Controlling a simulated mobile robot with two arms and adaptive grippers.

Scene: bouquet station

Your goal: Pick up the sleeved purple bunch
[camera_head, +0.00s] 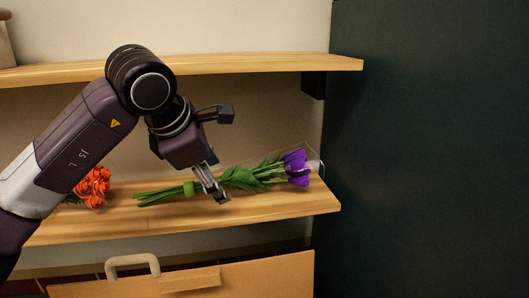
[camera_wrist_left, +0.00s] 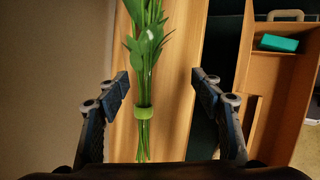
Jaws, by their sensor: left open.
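The purple bunch (camera_head: 297,168) lies on its side on the lower wooden shelf, blooms to the right and stems to the left. A clear sleeve wraps its bloom end, and a green band (camera_head: 188,188) circles the stems. My left gripper (camera_head: 219,192) is over the stems just right of the band. In the left wrist view, the stems and leaves (camera_wrist_left: 146,60) and the band (camera_wrist_left: 144,113) lie between the two open fingers (camera_wrist_left: 162,88), touching neither. The blooms are outside that view. My right gripper is not in view.
An orange bunch (camera_head: 93,186) lies on the shelf (camera_head: 270,208) at the left, partly behind my arm. An upper shelf (camera_head: 260,65) runs above. A dark green wall or panel (camera_head: 430,150) stands at the right. A cardboard box with a handle (camera_head: 270,275) is below, with a teal item (camera_wrist_left: 279,43).

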